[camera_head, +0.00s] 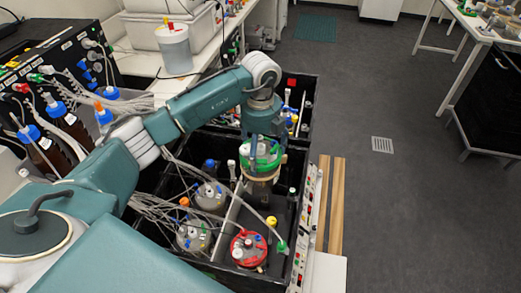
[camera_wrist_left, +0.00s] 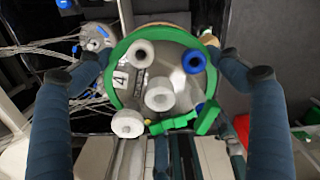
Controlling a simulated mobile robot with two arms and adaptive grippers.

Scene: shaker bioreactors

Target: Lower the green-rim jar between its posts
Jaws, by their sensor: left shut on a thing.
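The green-rim jar (camera_head: 262,153) hangs upright, or nearly so, over the right part of the black shaker box (camera_head: 313,115). My left gripper (camera_head: 262,142) comes down from above and is shut on it. In the left wrist view the jar's lid (camera_wrist_left: 140,82) shows a green ring, white caps, a blue port and a label "4", with the blue-grey fingers (camera_wrist_left: 160,80) on both sides. Dark posts (camera_head: 291,195) stand near the jar; its base and its exact clearance to them are hard to make out. My right gripper is not in view.
A red-rim jar (camera_head: 248,249) stands in the box in front of the held jar. Two clear jars (camera_head: 210,194) (camera_head: 194,236) with tubes stand to the left. Loose tubing (camera_head: 158,207) runs across the box's left side.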

